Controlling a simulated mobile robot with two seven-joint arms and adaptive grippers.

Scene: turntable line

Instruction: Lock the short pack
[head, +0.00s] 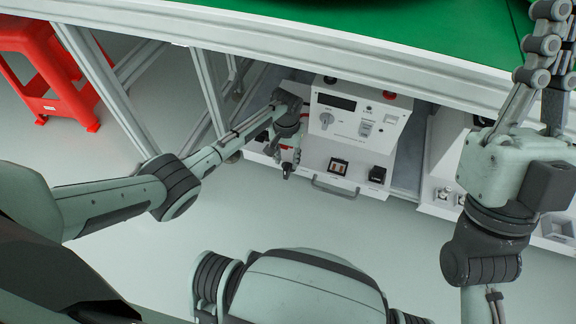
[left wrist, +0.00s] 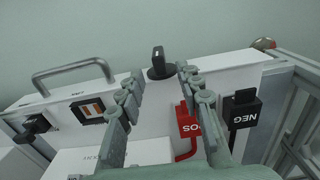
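The pack is a white box under the bench, with a grey handle (head: 335,188) on its front; the handle also shows in the left wrist view (left wrist: 73,76). A black upright lock knob (left wrist: 158,63) stands on its top near the front edge; it also shows in the head view (head: 287,170). My left gripper (left wrist: 160,72) is open, with its fingertips on either side of the knob and visible gaps to it. In the head view my left gripper (head: 287,150) reaches down over the pack's left part. My right gripper (head: 560,12) looks open and empty, raised at the upper right.
A red POS plug (left wrist: 188,122) and a black NEG plug (left wrist: 240,110) sit close to my left fingers. An orange-marked switch (head: 339,167) is on the pack. A white control panel (head: 352,115) stands behind. Another white unit (head: 445,165) is at right; a red stool (head: 60,85) at left.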

